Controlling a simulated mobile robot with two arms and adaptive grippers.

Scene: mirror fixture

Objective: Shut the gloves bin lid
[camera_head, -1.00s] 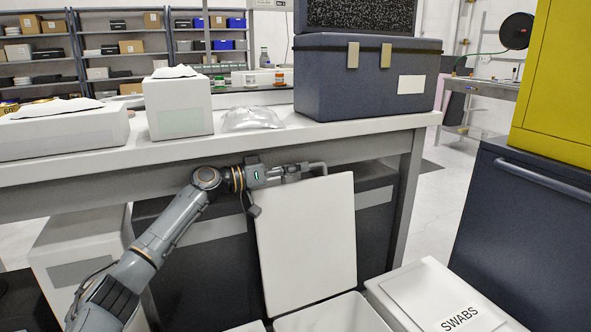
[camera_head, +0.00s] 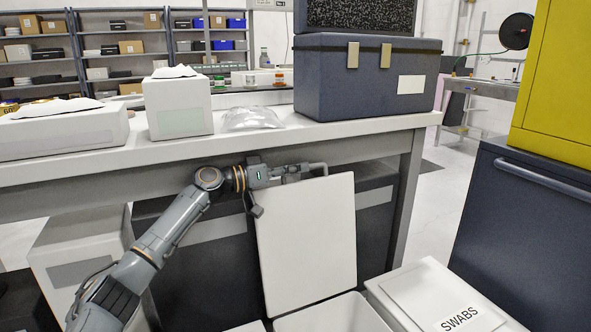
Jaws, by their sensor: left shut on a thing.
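A white bin (camera_head: 335,316) stands at the bottom centre with its white lid (camera_head: 307,245) raised nearly upright behind the opening. No label shows on this bin, so I cannot read whether it is the gloves bin. My left gripper (camera_head: 318,169) is at the top edge of the raised lid, just under the table edge. It is shut on the lid at that edge; its fingertips are partly hidden. My right gripper is not in view.
A shut white bin labelled SWABS (camera_head: 435,297) stands right of the open bin. The white table (camera_head: 270,140) overhangs my left arm and carries white boxes and a dark blue case (camera_head: 365,80). A dark cabinet (camera_head: 520,240) stands at the right.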

